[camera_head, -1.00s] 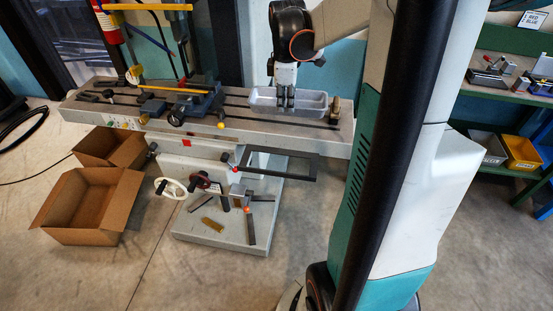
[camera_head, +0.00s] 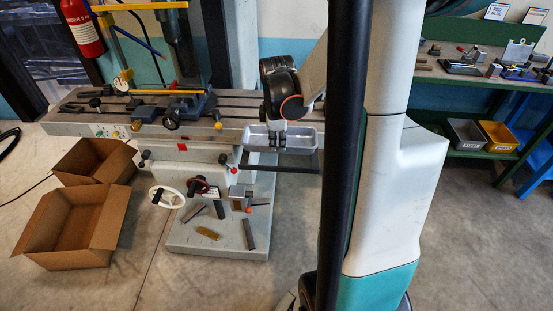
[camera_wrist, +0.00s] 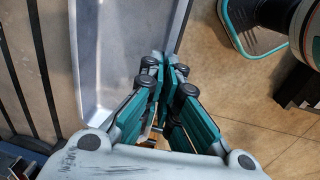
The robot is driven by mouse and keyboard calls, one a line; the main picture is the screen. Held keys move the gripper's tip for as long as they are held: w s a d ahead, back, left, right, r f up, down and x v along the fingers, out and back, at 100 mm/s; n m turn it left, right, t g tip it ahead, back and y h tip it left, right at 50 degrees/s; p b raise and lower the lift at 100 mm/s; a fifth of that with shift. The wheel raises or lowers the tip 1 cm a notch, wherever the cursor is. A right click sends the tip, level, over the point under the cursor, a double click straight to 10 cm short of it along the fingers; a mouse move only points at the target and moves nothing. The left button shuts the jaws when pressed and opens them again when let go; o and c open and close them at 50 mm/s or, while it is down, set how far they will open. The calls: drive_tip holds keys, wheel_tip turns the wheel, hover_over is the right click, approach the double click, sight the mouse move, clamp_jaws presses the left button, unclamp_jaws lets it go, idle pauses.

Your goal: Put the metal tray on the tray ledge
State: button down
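The metal tray (camera_head: 312,140) is a shallow grey rectangular pan, roughly level in front of the machine table's near edge. My gripper (camera_head: 279,142) points down and is shut on one long wall of it. In the wrist view the fingers (camera_wrist: 167,64) pinch the rim of the tray (camera_wrist: 108,70), whose empty inside shows to the left. The tray ledge (camera_head: 290,170), a dark open frame on the machine's front, shows just below the tray in the head view. The tray hides most of the ledge, so I cannot tell whether they touch.
The long machine table (camera_head: 72,116) carries a vise (camera_head: 175,108) and tools. Cardboard boxes (camera_head: 75,225) stand on the floor at left. A green shelf (camera_head: 480,87) with bins is at right.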

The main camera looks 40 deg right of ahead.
drive_tip(key=shift+f+b, duration=0.9)
drive_tip(key=shift+f, duration=1.8)
drive_tip(key=shift+f, duration=0.15)
drive_tip(key=c, duration=1.8)
unclamp_jaws()
wheel_tip(320, 180, up, 12)
drive_tip(key=s+a+p, duration=0.1)
drive_tip(key=p, duration=0.3)
drive_tip(key=shift+a, duration=0.1)
